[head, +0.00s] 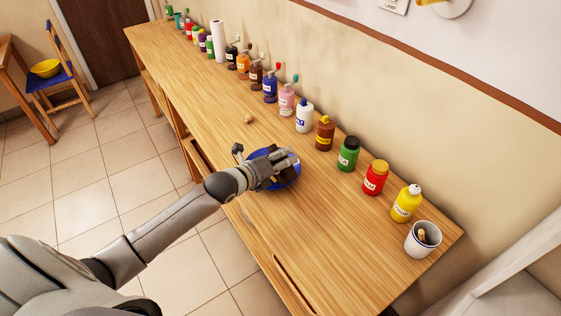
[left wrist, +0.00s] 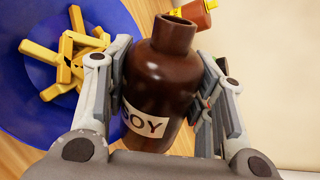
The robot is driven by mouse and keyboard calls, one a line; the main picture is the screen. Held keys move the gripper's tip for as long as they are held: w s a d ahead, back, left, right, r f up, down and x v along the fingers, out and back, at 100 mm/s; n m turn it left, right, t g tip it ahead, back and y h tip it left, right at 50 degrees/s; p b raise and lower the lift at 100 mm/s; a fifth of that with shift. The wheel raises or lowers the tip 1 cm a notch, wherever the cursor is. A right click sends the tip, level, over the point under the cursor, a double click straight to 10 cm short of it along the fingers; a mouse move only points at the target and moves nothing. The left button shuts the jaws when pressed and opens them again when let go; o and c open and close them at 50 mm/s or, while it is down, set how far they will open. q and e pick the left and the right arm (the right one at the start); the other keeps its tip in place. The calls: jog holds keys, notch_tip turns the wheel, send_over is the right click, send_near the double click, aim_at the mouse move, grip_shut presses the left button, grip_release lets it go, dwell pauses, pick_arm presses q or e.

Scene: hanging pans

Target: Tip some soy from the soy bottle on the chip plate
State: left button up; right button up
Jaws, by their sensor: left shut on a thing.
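My left gripper (left wrist: 168,100) is shut on the soy bottle (left wrist: 160,85), a dark brown bottle with a white "SOY" label. The bottle stands roughly upright in the wrist picture, between the two fingers, with its open neck at the top. The chip plate (left wrist: 38,95) is blue and holds several yellow chips (left wrist: 72,58); it lies left of the bottle in the left wrist view. In the head view my left gripper (head: 275,168) is over the blue plate (head: 290,181) and hides much of it and the bottle. My right gripper is not in view.
A long wooden table (head: 325,230) carries a row of bottles along the wall, among them a green jar (head: 348,154), a red jar (head: 375,178) and a yellow bottle (head: 406,204). A white cup (head: 422,240) stands at the near right. The table's front part is mostly clear.

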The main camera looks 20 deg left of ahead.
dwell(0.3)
pick_arm(q)
jog(key=shift+w+a+f+m+t+y+b, duration=0.15)
jog(key=shift+a+f+m+t+y+b, duration=0.25)
jog(key=shift+m+b, duration=0.45)
jog(key=shift+r, duration=0.15)
